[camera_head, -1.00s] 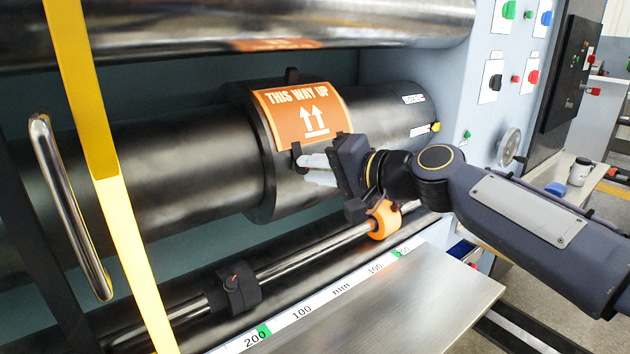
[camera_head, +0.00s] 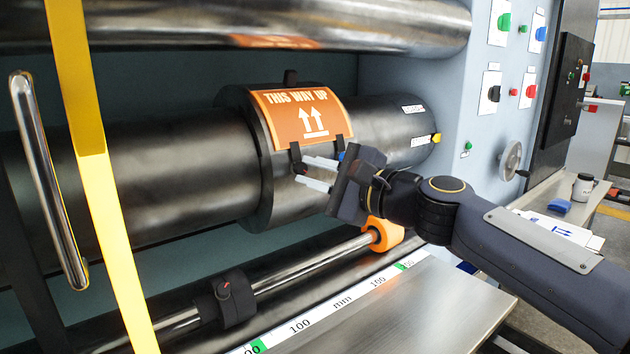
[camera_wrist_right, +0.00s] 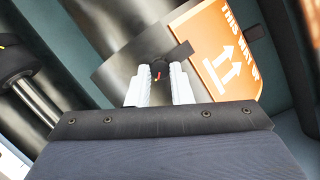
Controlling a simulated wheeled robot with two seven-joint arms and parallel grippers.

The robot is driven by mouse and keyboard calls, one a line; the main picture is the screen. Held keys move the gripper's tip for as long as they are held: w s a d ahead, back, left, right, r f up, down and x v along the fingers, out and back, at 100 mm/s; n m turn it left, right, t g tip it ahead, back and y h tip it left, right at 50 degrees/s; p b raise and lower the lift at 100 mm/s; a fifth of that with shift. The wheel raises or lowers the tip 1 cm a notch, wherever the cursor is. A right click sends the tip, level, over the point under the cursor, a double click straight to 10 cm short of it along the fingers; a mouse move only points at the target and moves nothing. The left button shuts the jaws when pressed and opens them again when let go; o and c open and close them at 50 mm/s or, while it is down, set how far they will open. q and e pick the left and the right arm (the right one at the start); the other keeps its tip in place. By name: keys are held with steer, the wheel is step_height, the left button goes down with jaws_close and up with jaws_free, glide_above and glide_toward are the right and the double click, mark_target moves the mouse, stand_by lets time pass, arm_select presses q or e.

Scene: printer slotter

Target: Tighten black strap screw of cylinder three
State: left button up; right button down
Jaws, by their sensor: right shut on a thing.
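A large black cylinder (camera_head: 160,170) carries a wide black collar (camera_head: 262,190) with an orange "THIS WAY UP" plate (camera_head: 304,113). Short black straps show at the plate's lower edge, one at its left (camera_head: 296,157) and one at its right (camera_head: 341,141). My right gripper (camera_head: 307,174) is at the collar's front, just below the plate, with its two pale fingers near the left strap. My left gripper is not in view.
A yellow upright bar (camera_head: 92,150) and a metal handle (camera_head: 48,180) stand at the left. Below the cylinder runs a rod with an orange roller (camera_head: 384,235) and a black clamp (camera_head: 232,298). A control panel (camera_head: 515,60) is at the right.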

steer(key=shift+f+m, duration=0.2)
steer(key=shift+m, duration=0.5)
steer(key=shift+m+t+b, duration=0.3)
steer(key=c, duration=1.3)
jaws_free()
steer(key=shift+r, duration=0.1)
steer(key=shift+s+d, duration=0.1)
steer(key=v, duration=0.7)
steer(key=shift+s+d+b, duration=0.15)
steer(key=shift+s+b, duration=0.05)
steer(key=shift+b, duration=0.25)
